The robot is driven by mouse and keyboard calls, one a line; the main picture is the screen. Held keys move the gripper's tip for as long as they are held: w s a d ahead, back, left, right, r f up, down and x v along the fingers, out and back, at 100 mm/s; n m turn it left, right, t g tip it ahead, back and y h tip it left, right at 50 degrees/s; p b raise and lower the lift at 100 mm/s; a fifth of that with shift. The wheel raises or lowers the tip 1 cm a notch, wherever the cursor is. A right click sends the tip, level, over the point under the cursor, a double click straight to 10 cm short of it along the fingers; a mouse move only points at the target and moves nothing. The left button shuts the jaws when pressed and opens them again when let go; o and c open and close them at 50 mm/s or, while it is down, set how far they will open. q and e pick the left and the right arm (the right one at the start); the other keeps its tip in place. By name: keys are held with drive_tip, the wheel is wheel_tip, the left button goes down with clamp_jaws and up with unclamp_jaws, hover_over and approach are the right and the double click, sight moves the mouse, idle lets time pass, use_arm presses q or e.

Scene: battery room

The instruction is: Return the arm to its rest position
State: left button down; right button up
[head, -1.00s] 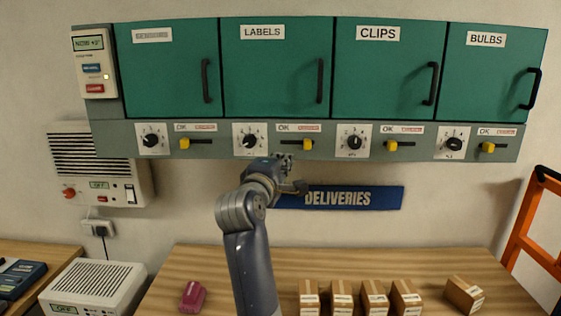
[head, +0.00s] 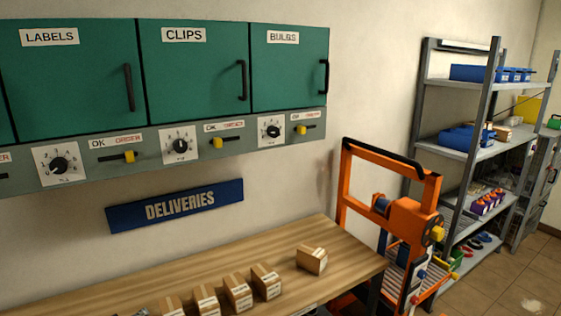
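Only a small dark grey piece, which looks like the tip of my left gripper (head: 141,312), shows at the bottom edge in the head view, left of the cardboard boxes. The rest of that arm is below the frame, so its pose and its fingers are hidden. My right gripper is not in view.
A wooden bench (head: 345,255) holds several cardboard boxes (head: 312,260) under a blue DELIVERIES sign (head: 175,206). Green cabinets (head: 192,75) with dials and yellow sliders hang above. An orange frame (head: 345,200) stands at the bench's right end, before metal shelving (head: 470,155). Tiled floor (head: 510,285) shows at lower right.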

use_arm(q)
drive_tip(key=s+d+f+m+g+h, duration=0.1)
drive_tip(key=s+d+f+m+g, duration=0.25)
drive_tip(key=s+f, duration=0.4)
drive_tip(key=s+d+f+m+g, duration=0.2)
drive_tip(key=s+f+m, duration=0.25)
drive_tip(key=s, duration=0.55)
drive_tip(key=s+d+f+m+g+h, duration=0.1)
drive_tip(key=s+d+f+m+g, duration=0.15)
drive_tip(key=s+f, duration=0.5)
drive_tip(key=s+f+b, duration=0.3)
drive_tip(key=f+b, duration=0.3)
drive_tip(key=f, duration=2.6)
drive_tip(key=s+a+f+g+b, duration=0.2)
drive_tip(key=s+f+b, duration=0.2)
drive_tip(key=s+f, duration=1.2)
wheel_tip(320, 180, down, 3)
drive_tip(key=shift+s+a+r+b, duration=0.15)
drive_tip(key=shift+a+b, duration=0.05)
drive_tip(key=shift+b, duration=0.15)
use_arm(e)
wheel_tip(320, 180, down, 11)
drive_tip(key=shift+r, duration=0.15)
use_arm(q)
drive_tip(key=shift+m, duration=0.25)
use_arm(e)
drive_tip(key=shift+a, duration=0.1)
